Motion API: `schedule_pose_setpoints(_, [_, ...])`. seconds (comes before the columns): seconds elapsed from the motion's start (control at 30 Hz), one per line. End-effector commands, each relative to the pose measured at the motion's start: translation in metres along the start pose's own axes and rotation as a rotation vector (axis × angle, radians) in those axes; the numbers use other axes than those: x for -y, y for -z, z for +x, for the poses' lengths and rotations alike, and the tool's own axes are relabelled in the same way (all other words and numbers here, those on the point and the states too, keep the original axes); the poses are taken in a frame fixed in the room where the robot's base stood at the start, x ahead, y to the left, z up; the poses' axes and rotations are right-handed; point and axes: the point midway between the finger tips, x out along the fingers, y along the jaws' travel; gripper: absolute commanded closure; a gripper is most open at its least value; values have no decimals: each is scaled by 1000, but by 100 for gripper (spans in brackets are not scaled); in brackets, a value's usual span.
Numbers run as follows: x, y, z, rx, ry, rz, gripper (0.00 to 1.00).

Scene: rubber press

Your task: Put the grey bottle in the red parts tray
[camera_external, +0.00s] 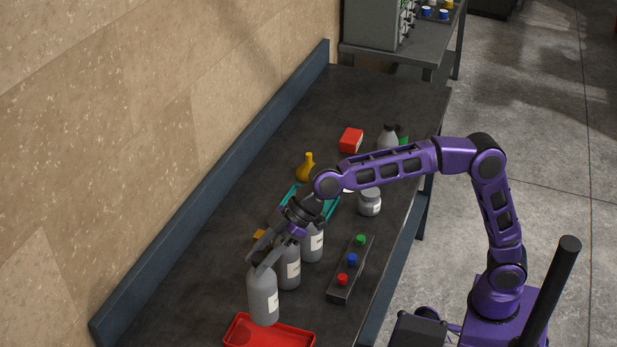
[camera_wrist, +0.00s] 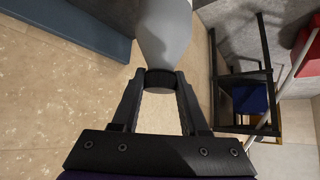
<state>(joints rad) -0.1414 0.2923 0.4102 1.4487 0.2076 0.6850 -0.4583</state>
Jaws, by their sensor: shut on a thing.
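A grey bottle (camera_external: 263,297) with a white label hangs upright in my gripper (camera_external: 264,252), which is shut on its neck. In the external view its base overlaps the far edge of the red parts tray (camera_external: 272,338); whether it touches the tray I cannot tell. In the wrist view the bottle (camera_wrist: 165,30) shows beyond the dark fingers of my gripper (camera_wrist: 160,82), which close around its dark neck. The tray is cut off by the lower edge of the external view and shows no contents in its visible part.
Two more grey bottles (camera_external: 288,270) stand right behind the held one. A dark block with red, blue and green buttons (camera_external: 352,260) lies to the right. A teal tray (camera_external: 331,207), grey jar (camera_external: 369,203), yellow bottle (camera_external: 306,170) and red box (camera_external: 351,140) are farther back. A wall borders the left.

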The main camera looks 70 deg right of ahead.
Motion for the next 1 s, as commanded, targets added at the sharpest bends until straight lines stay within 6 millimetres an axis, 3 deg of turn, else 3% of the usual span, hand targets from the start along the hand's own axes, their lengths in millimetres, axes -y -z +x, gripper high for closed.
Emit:
schedule_pose_setpoints(0.2, [12, -10, 9, 1, 16, -20, 100])
schedule_pose_setpoints(0.43, [12, -38, 36, -1, 15, -20, 100])
schedule_pose_setpoints(1.0, [11, -70, 69, -3, 14, -19, 100])
